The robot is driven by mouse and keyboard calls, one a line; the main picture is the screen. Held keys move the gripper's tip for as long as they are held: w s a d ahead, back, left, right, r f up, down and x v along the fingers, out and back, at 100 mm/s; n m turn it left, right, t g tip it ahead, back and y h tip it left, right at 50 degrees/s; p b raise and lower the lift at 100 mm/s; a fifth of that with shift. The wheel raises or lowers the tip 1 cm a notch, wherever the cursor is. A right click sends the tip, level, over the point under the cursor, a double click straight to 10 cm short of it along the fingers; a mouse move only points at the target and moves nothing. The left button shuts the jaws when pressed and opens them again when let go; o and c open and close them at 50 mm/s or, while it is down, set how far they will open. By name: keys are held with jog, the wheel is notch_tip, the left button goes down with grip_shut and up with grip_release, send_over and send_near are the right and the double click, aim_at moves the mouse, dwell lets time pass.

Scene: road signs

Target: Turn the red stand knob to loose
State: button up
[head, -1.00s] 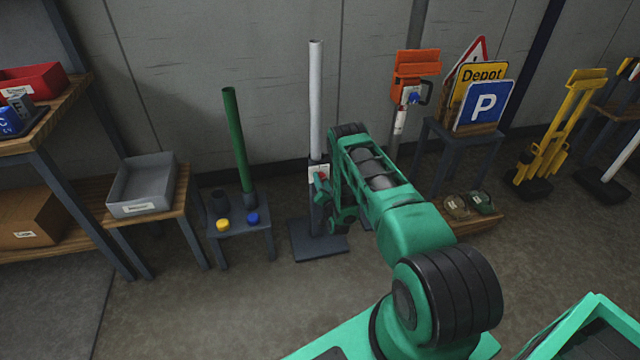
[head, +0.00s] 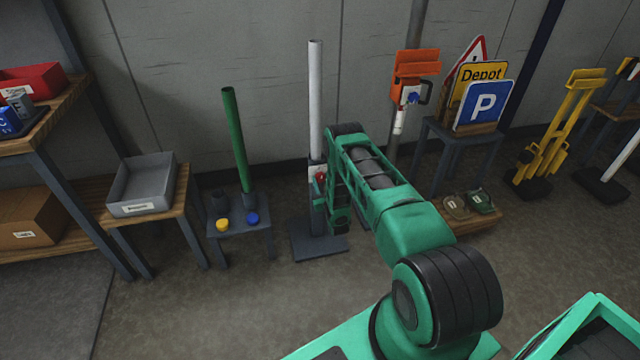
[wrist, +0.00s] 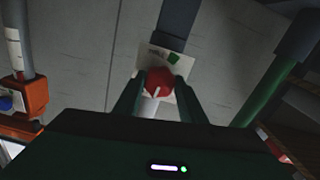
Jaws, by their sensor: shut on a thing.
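The red knob (wrist: 159,80) sits on a pale label plate (wrist: 182,90) on the dark lower post of a stand. A short white line on the knob points down in the wrist view. The plate carries a green mark (wrist: 173,58) and small lettering that I cannot read surely. My gripper (wrist: 157,88) is shut on the knob, one finger on each side. In the head view, the stand (head: 318,245) is upright with a white pole (head: 316,100), and my gripper (head: 320,186) reaches the knob from the right, hiding part of the plate.
A small table (head: 238,234) with a green tube (head: 235,130), a yellow cap (head: 222,224) and a blue cap (head: 253,218) stands close on the left. An orange-topped post (head: 416,66) and a sign table (head: 458,136) stand to the right.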

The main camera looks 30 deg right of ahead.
jog(key=shift+s+a+f+n, duration=0.2)
jog(key=shift+f+n, duration=0.1)
jog(key=shift+n, duration=0.2)
jog(key=o, duration=1.1)
jog(key=shift+c, duration=0.2)
jog(key=shift+w+d+r, duration=0.1)
jog(key=shift+w+r, duration=0.05)
jog(key=shift+r, duration=0.05)
jog(key=v, duration=1.1)
jog(key=shift+w, duration=0.1)
